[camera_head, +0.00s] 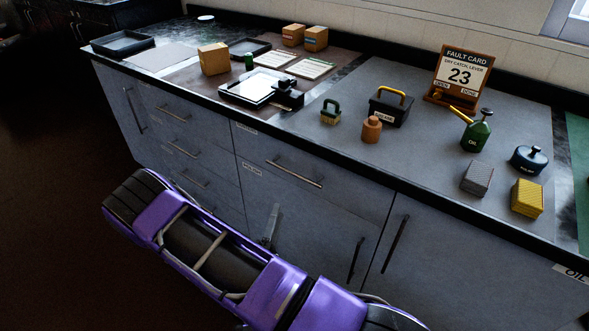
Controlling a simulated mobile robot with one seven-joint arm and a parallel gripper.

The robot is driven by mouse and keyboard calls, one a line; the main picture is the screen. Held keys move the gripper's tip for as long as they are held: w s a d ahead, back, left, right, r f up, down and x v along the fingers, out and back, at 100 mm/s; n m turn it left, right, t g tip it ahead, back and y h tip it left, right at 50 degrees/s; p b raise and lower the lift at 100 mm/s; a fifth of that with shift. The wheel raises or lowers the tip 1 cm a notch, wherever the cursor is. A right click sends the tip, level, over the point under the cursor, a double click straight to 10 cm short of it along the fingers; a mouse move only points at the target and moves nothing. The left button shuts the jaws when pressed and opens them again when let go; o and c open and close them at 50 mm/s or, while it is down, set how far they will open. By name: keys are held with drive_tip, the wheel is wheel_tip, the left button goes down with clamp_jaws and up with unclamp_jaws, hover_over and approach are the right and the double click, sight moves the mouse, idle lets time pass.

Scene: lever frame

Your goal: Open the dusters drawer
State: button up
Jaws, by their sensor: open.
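A wide grey drawer (330,178) with a long bar handle (293,173) sits under the middle of the worktop. It looks shut. My purple arm crosses the lower left, in front of the lower fronts. My gripper does not show clearly.
Cupboard doors below have upright dark handles (356,260) (395,244). A grey upright piece (270,226) behind my arm is unclear. The worktop (420,165) holds a toolbox (390,107), a green oil can (476,135), a fault card (464,72) and boxes. Floor at left is clear.

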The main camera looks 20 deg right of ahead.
sight(293, 174)
drive_tip(key=x, duration=0.5)
drive_tip(key=f+x, duration=0.1)
drive_tip(key=x, duration=1)
drive_tip(key=shift+d+f+b, duration=0.3)
drive_tip(key=shift+f+b, duration=0.05)
drive_tip(key=shift+c, duration=0.2)
clamp_jaws()
idle(0.6)
